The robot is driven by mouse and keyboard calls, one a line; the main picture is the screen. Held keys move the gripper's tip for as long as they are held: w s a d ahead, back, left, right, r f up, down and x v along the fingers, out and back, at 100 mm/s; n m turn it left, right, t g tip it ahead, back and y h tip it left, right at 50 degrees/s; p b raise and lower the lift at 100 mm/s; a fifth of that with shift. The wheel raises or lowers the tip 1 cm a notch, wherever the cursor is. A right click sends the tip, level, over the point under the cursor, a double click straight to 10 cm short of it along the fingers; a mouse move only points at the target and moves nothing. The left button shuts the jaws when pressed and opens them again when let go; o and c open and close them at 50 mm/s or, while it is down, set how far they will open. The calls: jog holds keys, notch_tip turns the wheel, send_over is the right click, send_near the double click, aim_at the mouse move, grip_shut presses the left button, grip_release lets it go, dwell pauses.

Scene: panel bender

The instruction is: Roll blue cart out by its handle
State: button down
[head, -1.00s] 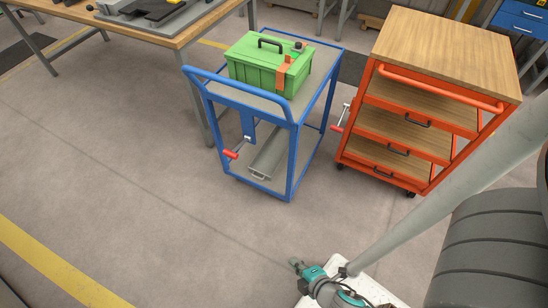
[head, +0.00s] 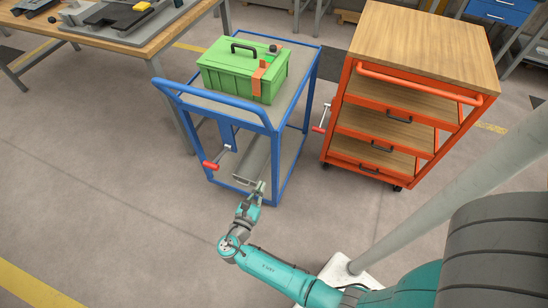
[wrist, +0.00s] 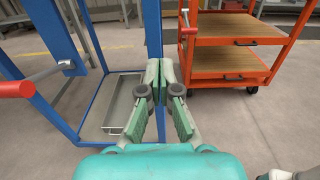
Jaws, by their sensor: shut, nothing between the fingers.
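The blue cart (head: 283,160) stands in the middle of the head view, with its blue push handle (head: 207,103) along the near top side. A green toolbox (head: 243,70) with an orange latch sits on its top shelf. A crank with a red grip (head: 210,165) sticks out of its near side. My gripper (head: 260,188) is shut and empty, low in front of the cart near its lower front edge and well below the handle. In the wrist view the gripper (wrist: 162,72) points at a blue upright (wrist: 152,30); whether it touches is unclear. The handle is out of the wrist view.
An orange drawer cart (head: 410,100) stands close on the right, its crank (head: 322,118) facing the blue cart. A wooden workbench (head: 150,50) is at the back left. A grey tray (head: 250,160) lies on the lower shelf. The floor at front left is clear.

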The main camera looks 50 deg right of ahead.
send_near(277, 151)
jog(key=x, duration=0.7)
jog(key=shift+d, duration=0.1)
dwell(0.4)
